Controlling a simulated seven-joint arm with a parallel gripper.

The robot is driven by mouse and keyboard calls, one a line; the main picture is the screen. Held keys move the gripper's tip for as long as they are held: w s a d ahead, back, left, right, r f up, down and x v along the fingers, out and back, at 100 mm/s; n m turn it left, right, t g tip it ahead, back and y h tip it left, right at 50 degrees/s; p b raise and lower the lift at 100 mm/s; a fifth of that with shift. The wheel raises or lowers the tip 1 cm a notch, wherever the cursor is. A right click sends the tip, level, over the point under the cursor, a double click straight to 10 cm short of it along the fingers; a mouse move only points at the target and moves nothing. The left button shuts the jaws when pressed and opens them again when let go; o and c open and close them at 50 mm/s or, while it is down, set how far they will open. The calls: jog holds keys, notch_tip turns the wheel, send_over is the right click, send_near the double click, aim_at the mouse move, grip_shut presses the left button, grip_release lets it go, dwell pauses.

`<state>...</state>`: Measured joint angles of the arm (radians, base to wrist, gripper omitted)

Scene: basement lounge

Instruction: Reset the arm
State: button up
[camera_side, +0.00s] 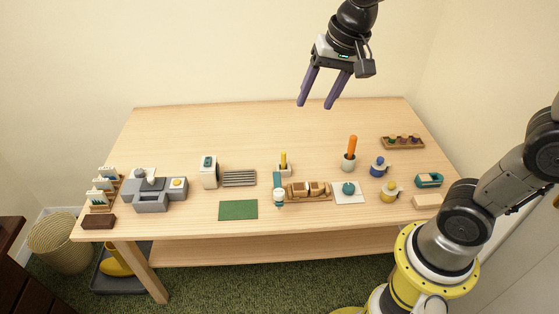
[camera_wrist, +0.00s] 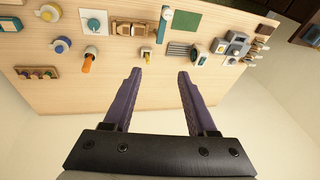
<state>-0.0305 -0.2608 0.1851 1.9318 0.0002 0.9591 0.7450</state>
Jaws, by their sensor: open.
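My gripper (camera_side: 317,103) hangs high above the back part of the wooden table (camera_side: 200,125), near the wall. Its two purple fingers are spread apart with nothing between them. In the wrist view my gripper (camera_wrist: 158,78) also shows open and empty, with the table (camera_wrist: 70,95) beyond and below it. The fingers touch nothing.
On the table stand an orange item in a cup (camera_side: 349,162), a small tray (camera_side: 402,142), blue (camera_side: 378,170) and yellow (camera_side: 389,195) pots, a green mat (camera_side: 238,210), a grey machine (camera_side: 150,203) and a rack (camera_side: 103,196). The table's back strip is clear.

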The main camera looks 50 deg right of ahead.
jog(key=s+d+f+n+t, duration=0.1)
jog(key=s+f+n, duration=0.2)
jog(key=s+n, duration=0.5)
jog(key=s, duration=0.8)
jog(key=shift+t, duration=0.4)
dwell(0.3)
